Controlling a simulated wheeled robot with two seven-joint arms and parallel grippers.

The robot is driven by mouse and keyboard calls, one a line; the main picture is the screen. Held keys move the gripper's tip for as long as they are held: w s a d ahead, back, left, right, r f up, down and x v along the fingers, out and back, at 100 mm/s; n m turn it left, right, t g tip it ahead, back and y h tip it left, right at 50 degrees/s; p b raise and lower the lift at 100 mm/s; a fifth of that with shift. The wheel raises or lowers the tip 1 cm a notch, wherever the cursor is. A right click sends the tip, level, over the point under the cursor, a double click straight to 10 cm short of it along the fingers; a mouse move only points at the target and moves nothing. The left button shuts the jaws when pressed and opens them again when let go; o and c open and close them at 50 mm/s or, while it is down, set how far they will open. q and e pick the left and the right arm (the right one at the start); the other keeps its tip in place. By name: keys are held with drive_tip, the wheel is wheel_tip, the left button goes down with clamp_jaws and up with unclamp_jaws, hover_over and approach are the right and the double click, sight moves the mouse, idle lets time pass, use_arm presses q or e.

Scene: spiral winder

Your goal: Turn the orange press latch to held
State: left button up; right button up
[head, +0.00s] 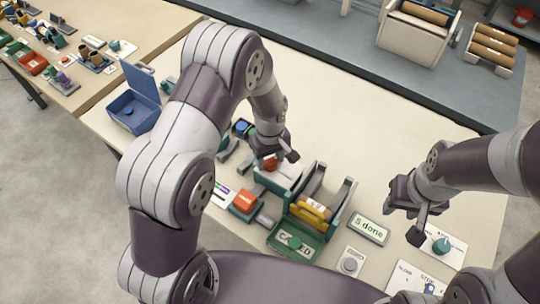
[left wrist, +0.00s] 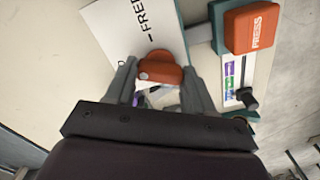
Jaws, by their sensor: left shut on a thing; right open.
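The orange press latch (left wrist: 158,69) sits between the two fingers of my left gripper (left wrist: 160,85) in the left wrist view, over a white plate (left wrist: 122,30) marked "FREE". My left gripper is shut on the latch. In the head view the latch (head: 270,163) shows as a small orange spot below my left gripper (head: 279,157), partly hidden by it. The other end of the plate's lettering is hidden. My right gripper (head: 413,218) is open and empty above the table at the right.
An orange block marked "PRESS" (left wrist: 251,28) stands beside the plate; it also shows in the head view (head: 244,201). A green-walled winder with a yellow part (head: 313,209) stands to the right. A "5 done" sign (head: 370,228) and an open blue box (head: 134,108) are nearby.

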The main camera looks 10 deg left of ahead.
sight(270, 160)
use_arm(q)
drive_tip(key=n, duration=0.5)
drive_tip(key=shift+w+r+n, duration=0.15)
drive_tip(key=shift+r+n, duration=0.05)
drive_tip(key=shift+n, duration=0.1)
idle(0.5)
drive_tip(key=o, duration=0.9)
drive_tip(key=shift+c, duration=0.2)
drive_tip(key=shift+o, duration=0.9)
wheel_tip(270, 160, up, 13)
drive_tip(key=b, duration=0.1)
drive_tip(key=shift+f, duration=0.2)
